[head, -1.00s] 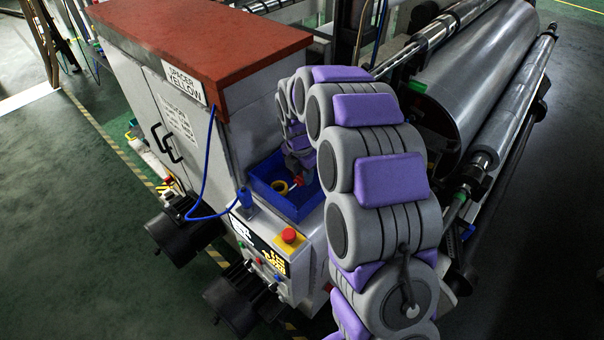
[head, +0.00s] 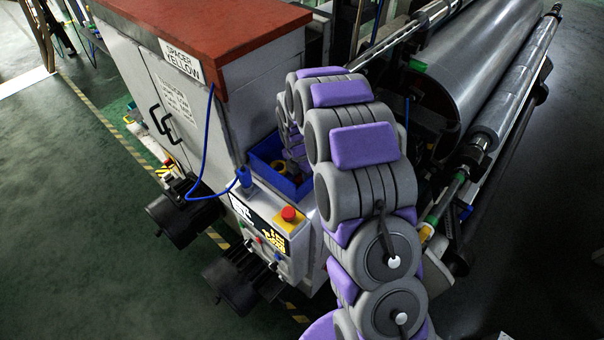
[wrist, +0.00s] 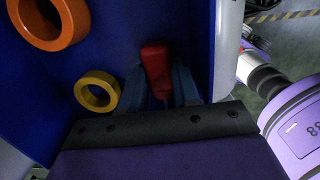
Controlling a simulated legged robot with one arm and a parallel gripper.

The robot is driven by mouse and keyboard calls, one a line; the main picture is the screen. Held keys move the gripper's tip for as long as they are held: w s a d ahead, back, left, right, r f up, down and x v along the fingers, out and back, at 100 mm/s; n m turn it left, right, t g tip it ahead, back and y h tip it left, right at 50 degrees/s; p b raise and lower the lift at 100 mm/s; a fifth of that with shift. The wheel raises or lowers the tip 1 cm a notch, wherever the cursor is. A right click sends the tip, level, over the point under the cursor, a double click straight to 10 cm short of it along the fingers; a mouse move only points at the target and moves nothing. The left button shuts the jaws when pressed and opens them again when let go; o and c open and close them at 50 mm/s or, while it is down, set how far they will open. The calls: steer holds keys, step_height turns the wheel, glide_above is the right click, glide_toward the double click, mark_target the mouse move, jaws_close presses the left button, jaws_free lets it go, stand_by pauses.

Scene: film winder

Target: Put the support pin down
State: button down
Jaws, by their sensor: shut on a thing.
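The support pin (wrist: 156,66) has a red head and a thin shaft in the wrist view. My gripper (wrist: 159,78) is shut on it, with dark fingers on both sides of it. The pin is over the blue bin (wrist: 120,30); whether it touches the bin's floor I cannot tell. In the head view the bin (head: 296,190) sits on the machine's ledge beside the grey cabinet, and my arm reaches down into it. There the gripper and pin are hidden behind the arm.
A yellow ring (wrist: 97,75) and an orange ring (wrist: 76,22) lie in the bin, left of the pin in the wrist view. A red button (head: 289,213) and a blue cable plug (head: 244,176) are close by. The grey cabinet (head: 250,110) stands behind, and a large roller (head: 490,75) at right.

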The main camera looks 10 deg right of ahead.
mark_target(299, 177)
steer(key=c, duration=1.1)
jaws_free()
steer(key=shift+f, duration=0.1)
step_height(299, 177, up, 11)
steer(key=a, duration=0.1)
steer(key=s+r+m, duration=0.7)
steer(key=s+r, duration=0.1)
steer(key=s, duration=0.3)
steer(key=s+d+r+m+g, duration=0.1)
steer(key=s+r+m+g, duration=0.1)
steer(key=s+m, duration=1.6)
steer(key=s+r, duration=0.1)
steer(key=s, duration=1)
steer(key=shift+s+d+r+y, duration=0.15)
steer(key=shift+s+d+y, duration=0.05)
steer(key=shift+s+y, duration=0.2)
